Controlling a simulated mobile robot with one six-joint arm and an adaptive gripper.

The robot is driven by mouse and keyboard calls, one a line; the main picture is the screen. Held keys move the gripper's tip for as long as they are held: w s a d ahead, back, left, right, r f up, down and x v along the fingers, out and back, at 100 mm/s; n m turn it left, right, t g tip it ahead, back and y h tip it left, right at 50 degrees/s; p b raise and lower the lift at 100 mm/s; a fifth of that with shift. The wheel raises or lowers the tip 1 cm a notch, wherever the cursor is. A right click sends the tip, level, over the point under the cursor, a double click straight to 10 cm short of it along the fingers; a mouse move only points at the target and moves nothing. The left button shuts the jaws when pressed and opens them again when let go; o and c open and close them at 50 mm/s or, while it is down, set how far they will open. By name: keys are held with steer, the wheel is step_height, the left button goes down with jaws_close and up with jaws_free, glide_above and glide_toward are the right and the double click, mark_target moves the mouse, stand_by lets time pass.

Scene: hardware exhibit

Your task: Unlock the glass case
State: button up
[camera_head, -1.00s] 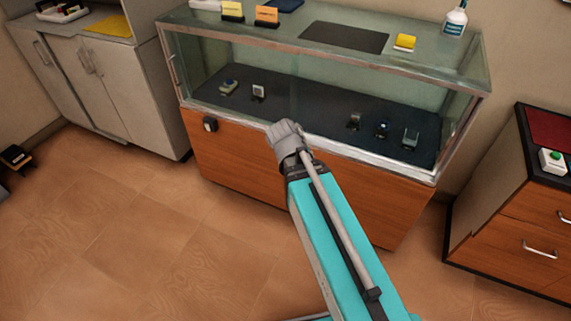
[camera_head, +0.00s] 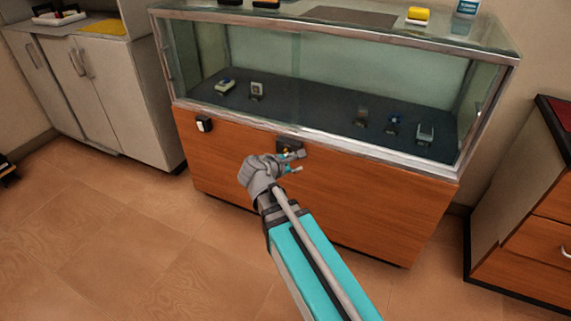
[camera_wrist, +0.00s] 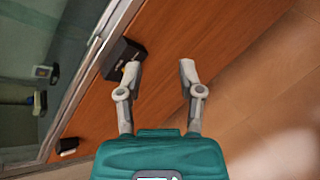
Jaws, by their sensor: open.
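The glass case (camera_head: 330,62) stands on a wooden base (camera_head: 330,195) in the head view. A small dark box (camera_head: 291,145) with a yellowish spot is on the base front, just under the glass. It also shows in the wrist view (camera_wrist: 121,57). A second small dark box with a pale face (camera_head: 204,124) is farther left on the base. My gripper (camera_head: 298,162) is open and empty in front of the wooden panel, close to the first box. In the wrist view my fingers (camera_wrist: 159,67) are apart, the left fingertip beside or overlapping that box; contact cannot be told.
Several small items, one a box with a pale face (camera_head: 256,90), sit inside the case. Grey cabinets (camera_head: 90,90) stand at left and a wooden drawer unit (camera_head: 530,215) at right. The tiled floor (camera_head: 110,240) in front is clear.

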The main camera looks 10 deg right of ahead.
mark_target(285, 152)
steer(key=w+a+f+n+t+b, duration=0.4)
steer(key=a+f+n+t+b, duration=0.2)
steer(key=b, duration=0.8)
step_height(285, 152, down, 2)
steer(key=a+n, duration=0.2)
steer(key=n, duration=0.2)
steer(key=shift+w+a+n+h+b, duration=0.15)
steer(key=shift+n+h+b, duration=0.15)
steer(key=shift+n+h, duration=0.1)
steer(key=x, duration=1.4)
steer(key=shift+a+r, duration=0.1)
jaws_close()
steer(key=shift+d, duration=0.25)
steer(key=shift+a, duration=0.2)
